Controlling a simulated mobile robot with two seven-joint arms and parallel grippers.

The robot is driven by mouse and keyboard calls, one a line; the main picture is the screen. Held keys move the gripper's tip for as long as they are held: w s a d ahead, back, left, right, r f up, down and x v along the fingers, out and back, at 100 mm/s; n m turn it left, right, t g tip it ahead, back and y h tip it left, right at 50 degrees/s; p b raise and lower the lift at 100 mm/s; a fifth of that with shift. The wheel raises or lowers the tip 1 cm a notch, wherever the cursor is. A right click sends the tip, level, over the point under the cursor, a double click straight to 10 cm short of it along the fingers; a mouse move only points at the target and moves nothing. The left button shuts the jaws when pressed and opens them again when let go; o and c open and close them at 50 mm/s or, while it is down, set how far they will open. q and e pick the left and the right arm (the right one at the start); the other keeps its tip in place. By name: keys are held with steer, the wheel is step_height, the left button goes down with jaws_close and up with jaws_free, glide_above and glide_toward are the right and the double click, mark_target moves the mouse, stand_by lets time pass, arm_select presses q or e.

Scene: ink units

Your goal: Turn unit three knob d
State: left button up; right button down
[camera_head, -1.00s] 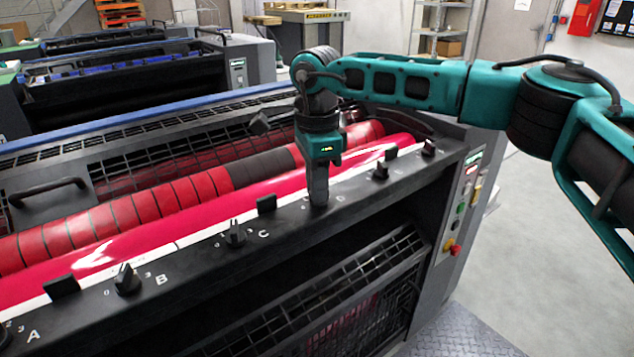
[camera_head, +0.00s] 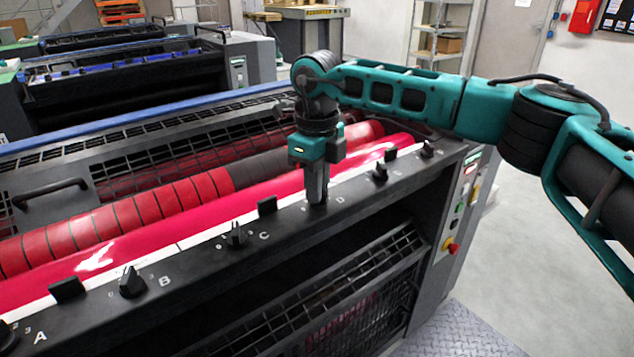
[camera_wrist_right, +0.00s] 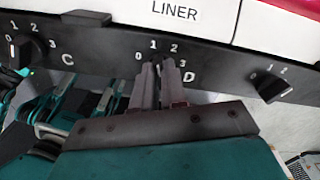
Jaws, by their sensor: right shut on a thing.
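The near ink unit, with red rollers and pink ink, has a dark rail (camera_head: 195,258) lettered A, B, C and D with black knobs. My right gripper (camera_head: 317,199) points down onto the rail just left of the letter D. In the right wrist view the same gripper (camera_wrist_right: 160,72) has its fingers close together below the 0 to 3 scale of D. It is shut on knob D, which the fingers hide almost wholly, so its pointer setting cannot be read. My left gripper does not show.
Knob C (camera_head: 236,236) and knob B (camera_head: 131,283) stand to the left on the rail. Another knob (camera_head: 380,173) stands to the right, also in the right wrist view (camera_wrist_right: 271,88). Buttons and a red stop knob (camera_head: 452,247) are on the end panel.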

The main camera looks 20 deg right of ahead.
steer(key=m, duration=0.4)
steer(key=shift+m, duration=0.3)
steer(key=m+p, duration=0.1)
steer(key=m, duration=0.3)
steer(key=shift+w+d, duration=0.1)
steer(key=shift+r+m, duration=0.1)
steer(key=shift+m, duration=0.2)
steer(key=c, duration=1.2)
jaws_free()
step_height(320, 180, up, 13)
steer(key=shift+f, duration=0.1)
steer(key=shift+f, duration=0.1)
